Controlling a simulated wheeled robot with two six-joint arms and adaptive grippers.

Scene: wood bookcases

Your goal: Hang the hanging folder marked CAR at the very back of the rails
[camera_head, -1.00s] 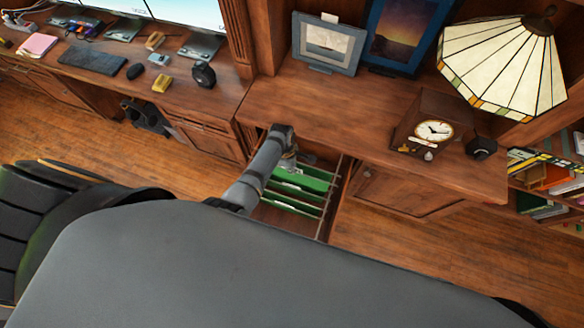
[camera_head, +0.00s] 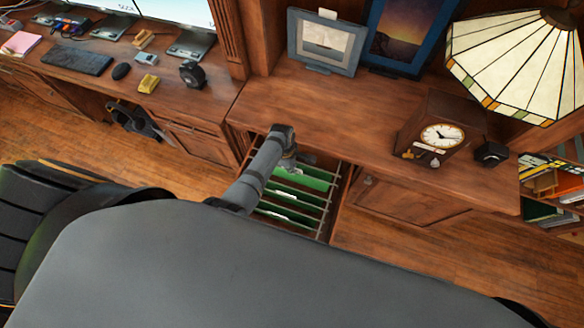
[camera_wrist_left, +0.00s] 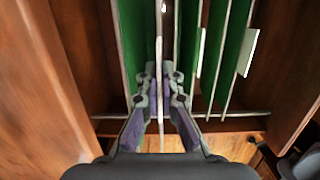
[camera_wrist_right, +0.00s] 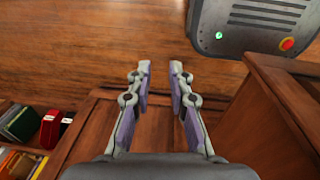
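An open drawer with a wooden rim (camera_head: 337,198) holds several green hanging folders (camera_head: 310,178) on rails. My left arm reaches over its left side in the head view; its wrist hides the fingers there. In the left wrist view my left gripper (camera_wrist_left: 160,72) points down among the folders, its fingers close together on both sides of a thin pale folder edge (camera_wrist_left: 159,35). I cannot tell whether they press on it. White tabs show on folders to the right; no marking is readable, so I cannot pick out CAR. My right gripper (camera_wrist_right: 160,68) is open and empty.
The desk top (camera_head: 330,115) above the drawer carries a clock (camera_head: 440,136), a small black object (camera_head: 490,153) and picture frames (camera_head: 326,42). A lamp (camera_head: 515,60) stands right. Bare wooden floor (camera_wrist_right: 90,40) and bookshelves show in the right wrist view.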

